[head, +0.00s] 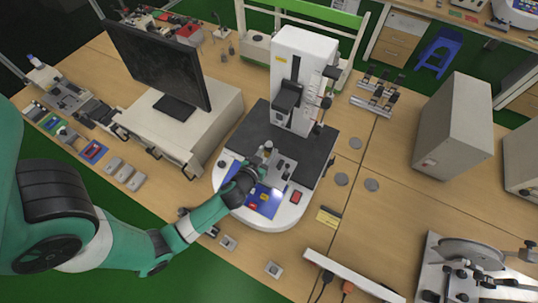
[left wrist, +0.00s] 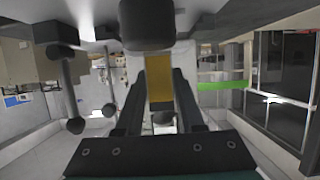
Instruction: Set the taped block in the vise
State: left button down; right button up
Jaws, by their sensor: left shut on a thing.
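The taped block (left wrist: 159,78) shows in the left wrist view as a yellow-brown strip between my two dark fingers. My left gripper (left wrist: 158,95) is shut on it. In the head view my left gripper (head: 263,158) is low over the front of the white testing machine, beside a small grey vise-like fixture (head: 284,168). The block is too small or hidden to make out there. I cannot tell whether the block touches the fixture. A dark rounded part (left wrist: 147,22) stands close at the block's far end in the wrist view. My right gripper is out of sight.
The white testing machine (head: 303,62) rises behind the gripper on a dark plate (head: 253,130). A monitor (head: 160,65) stands to its left and a grey box (head: 455,125) to its right. Dark knobs on a rod (left wrist: 68,88) are close at left in the wrist view.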

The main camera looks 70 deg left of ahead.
pick_arm(q)
notch_tip(320, 180, down, 2)
jog(key=shift+s+f+b, duration=0.1)
jog(key=shift+f+b, duration=0.05)
jog(key=shift+b, duration=0.15)
jog(key=shift+d, duration=0.2)
jog(key=c, duration=0.5)
grip_release()
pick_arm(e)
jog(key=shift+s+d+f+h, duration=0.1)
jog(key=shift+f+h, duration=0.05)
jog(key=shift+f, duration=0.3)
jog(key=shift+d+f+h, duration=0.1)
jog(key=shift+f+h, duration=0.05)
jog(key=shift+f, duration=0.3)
